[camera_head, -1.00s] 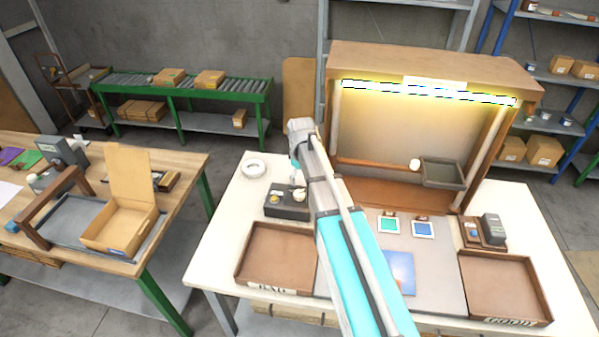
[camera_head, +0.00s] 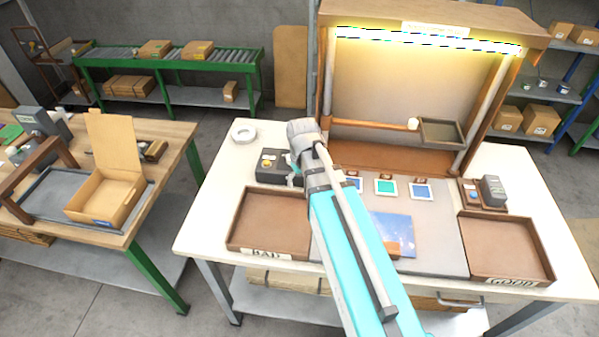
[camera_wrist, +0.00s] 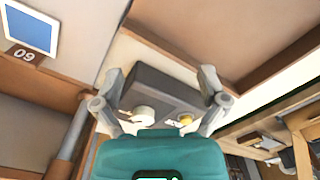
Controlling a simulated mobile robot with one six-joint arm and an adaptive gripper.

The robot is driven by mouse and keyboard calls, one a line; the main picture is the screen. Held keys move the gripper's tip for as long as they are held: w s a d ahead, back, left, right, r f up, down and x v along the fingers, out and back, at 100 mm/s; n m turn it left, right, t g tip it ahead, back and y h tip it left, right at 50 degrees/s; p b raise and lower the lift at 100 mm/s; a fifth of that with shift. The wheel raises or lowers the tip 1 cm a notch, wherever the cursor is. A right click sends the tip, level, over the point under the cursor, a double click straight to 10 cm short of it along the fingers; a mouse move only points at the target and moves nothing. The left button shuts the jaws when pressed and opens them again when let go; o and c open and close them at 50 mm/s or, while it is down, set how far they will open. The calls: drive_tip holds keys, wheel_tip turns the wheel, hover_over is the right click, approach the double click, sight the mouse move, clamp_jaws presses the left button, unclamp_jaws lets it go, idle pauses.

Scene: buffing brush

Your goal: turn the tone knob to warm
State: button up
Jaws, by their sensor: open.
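A dark control box (camera_head: 275,172) stands at the back left of the white table. It carries a pale knob (camera_wrist: 145,115) and a yellow knob or button (camera_wrist: 185,119), also visible in the head view (camera_head: 267,162). I cannot read any tone marks. My gripper (camera_wrist: 160,75) is open, its two fingers spread on either side of the box in the wrist view. In the head view my gripper (camera_head: 292,179) is at the box's right end and hides the pale knob. Contact with the knob cannot be told.
A brown tray marked BAD (camera_head: 265,222) sits in front of the box, and a GOOD tray (camera_head: 505,250) at the right. A white ring (camera_head: 243,132) lies behind the box. A lit wooden booth (camera_head: 400,95) stands behind. Small framed swatches (camera_head: 385,187) lie right of my arm.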

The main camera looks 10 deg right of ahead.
drive_tip(key=s+f+m+b, duration=0.1)
drive_tip(key=s, duration=0.1)
drive_tip(key=s+f+m+b, duration=0.1)
drive_tip(key=s+f, duration=0.1)
drive_tip(key=s, duration=0.1)
drive_tip(key=s+f+b, duration=0.1)
drive_tip(key=s+b, duration=0.1)
drive_tip(key=shift+s+a+f+m, duration=0.1)
drive_tip(key=shift+s+f+m, duration=0.2)
drive_tip(key=shift+s+m, duration=0.1)
